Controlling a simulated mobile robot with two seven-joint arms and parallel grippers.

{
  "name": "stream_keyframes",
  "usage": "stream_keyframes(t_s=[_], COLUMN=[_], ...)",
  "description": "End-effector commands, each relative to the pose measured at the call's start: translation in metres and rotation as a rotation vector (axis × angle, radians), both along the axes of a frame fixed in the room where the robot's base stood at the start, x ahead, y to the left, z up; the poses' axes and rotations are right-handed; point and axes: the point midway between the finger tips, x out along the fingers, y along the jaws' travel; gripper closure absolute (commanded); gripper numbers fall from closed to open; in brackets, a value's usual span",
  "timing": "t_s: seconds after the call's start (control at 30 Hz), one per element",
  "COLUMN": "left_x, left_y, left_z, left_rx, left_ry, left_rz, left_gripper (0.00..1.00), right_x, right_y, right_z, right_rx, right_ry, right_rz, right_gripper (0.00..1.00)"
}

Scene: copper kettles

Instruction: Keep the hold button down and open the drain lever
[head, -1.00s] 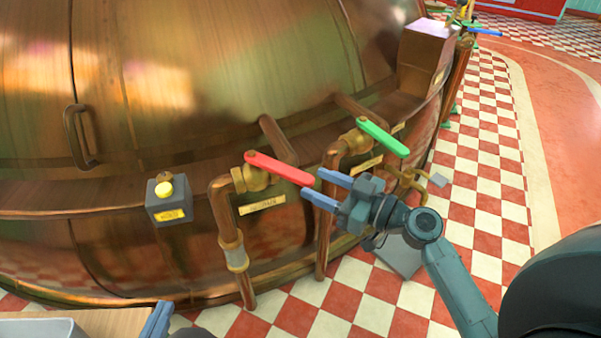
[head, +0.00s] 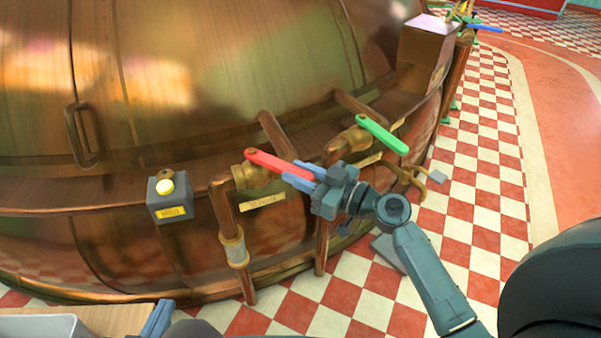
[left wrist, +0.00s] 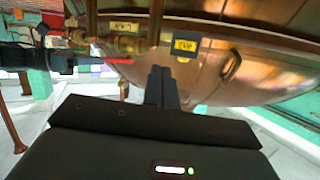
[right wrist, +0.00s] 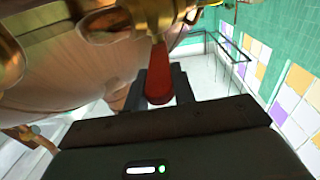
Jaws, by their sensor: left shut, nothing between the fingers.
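My left gripper (head: 157,318) is shut and empty, below and apart from the button box.
The copper kettle (head: 240,70) fills the back, with a handle (head: 77,135) on its side. Copper pipes (head: 237,245) run down below the levers. A grey tray (head: 40,327) is at the bottom left. Checkered floor lies open at right.

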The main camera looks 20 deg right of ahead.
Motion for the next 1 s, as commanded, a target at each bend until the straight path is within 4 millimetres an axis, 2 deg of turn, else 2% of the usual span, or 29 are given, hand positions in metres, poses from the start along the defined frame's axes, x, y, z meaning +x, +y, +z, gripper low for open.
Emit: stream_keyframes(t_s=[0.03, 0.27, 0.6, 0.77, 1.0], left_x=[0.0, -0.001, 0.0, 0.006, 0.007], left_y=[0.0, 0.0, -0.001, -0.007, -0.02], left_z=[0.0, 0.0, -0.006, -0.012, -0.009], left_rx=[-0.001, -0.002, -0.002, -0.009, -0.072], left_ry=[0.0, 0.002, -0.016, -0.173, -0.391], left_rz=[0.0, 0.002, 0.0, -0.022, -0.075], left_gripper=[1.0, 1.0, 1.0, 1.0, 1.0], right_x=[0.0, 0.0, 0.002, 0.008, 0.018], right_y=[0.0, 0.0, -0.002, -0.007, -0.016], right_z=[0.0, 0.0, -0.003, -0.008, -0.009], right_rx=[0.0, 0.0, -0.001, -0.002, 0.0], right_ry=[0.0, 0.0, -0.002, -0.009, -0.006], right_rz=[0.0, 0.0, 0.011, 0.071, 0.187], right_gripper=[0.81, 1.0, 1.0, 1.0, 1.0])
